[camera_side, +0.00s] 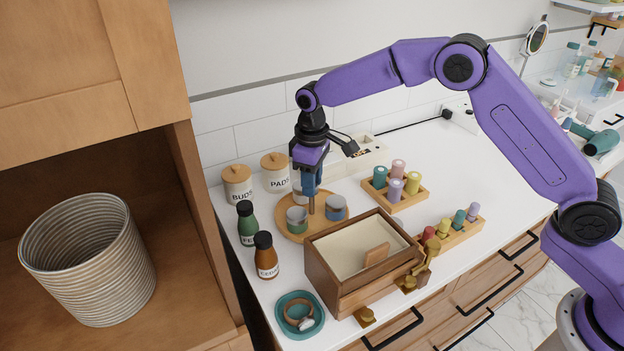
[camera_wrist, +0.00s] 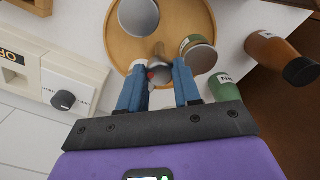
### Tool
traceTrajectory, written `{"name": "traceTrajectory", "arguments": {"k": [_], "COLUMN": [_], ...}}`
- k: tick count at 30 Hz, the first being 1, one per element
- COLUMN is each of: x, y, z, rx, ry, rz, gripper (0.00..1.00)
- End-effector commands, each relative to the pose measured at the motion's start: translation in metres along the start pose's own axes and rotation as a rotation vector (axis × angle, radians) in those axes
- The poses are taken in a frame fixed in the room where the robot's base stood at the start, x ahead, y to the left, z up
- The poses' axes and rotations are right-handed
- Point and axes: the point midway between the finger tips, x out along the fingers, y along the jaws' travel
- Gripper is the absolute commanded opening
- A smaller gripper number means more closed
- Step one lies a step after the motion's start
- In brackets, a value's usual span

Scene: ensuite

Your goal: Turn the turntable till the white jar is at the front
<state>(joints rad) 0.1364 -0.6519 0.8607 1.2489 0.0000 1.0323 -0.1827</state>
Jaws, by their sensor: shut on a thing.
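The turntable is a round wooden disc (camera_side: 281,220) on the white counter; it fills the top of the wrist view (camera_wrist: 118,42). A green jar (camera_side: 297,222) and a blue jar (camera_side: 336,210), both with grey lids, stand on its near side in the side view; the green one also shows in the wrist view (camera_wrist: 200,57). A white jar (camera_side: 297,185) stands at the far side, mostly hidden behind my gripper. My gripper (camera_side: 311,192) points down over the disc, its blue fingers shut on a brown upright post (camera_side: 311,207), which shows between the fingertips in the wrist view (camera_wrist: 158,75).
A green bottle (camera_side: 247,224) and a brown bottle (camera_side: 265,256) stand close left of the disc. An open wooden box (camera_side: 350,262) is close at the near right. Lidded canisters (camera_side: 237,184) stand behind left, a tray of coloured bottles (camera_side: 397,190) to the right.

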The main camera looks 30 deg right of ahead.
Motion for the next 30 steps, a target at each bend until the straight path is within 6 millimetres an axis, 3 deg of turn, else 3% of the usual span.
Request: {"name": "traceTrajectory", "arguments": {"k": [30], "x": [-0.0017], "y": [-0.0002], "z": [-0.0009], "rx": [0.501], "ry": [0.003], "rz": [0.000], "gripper": [0.00]}}
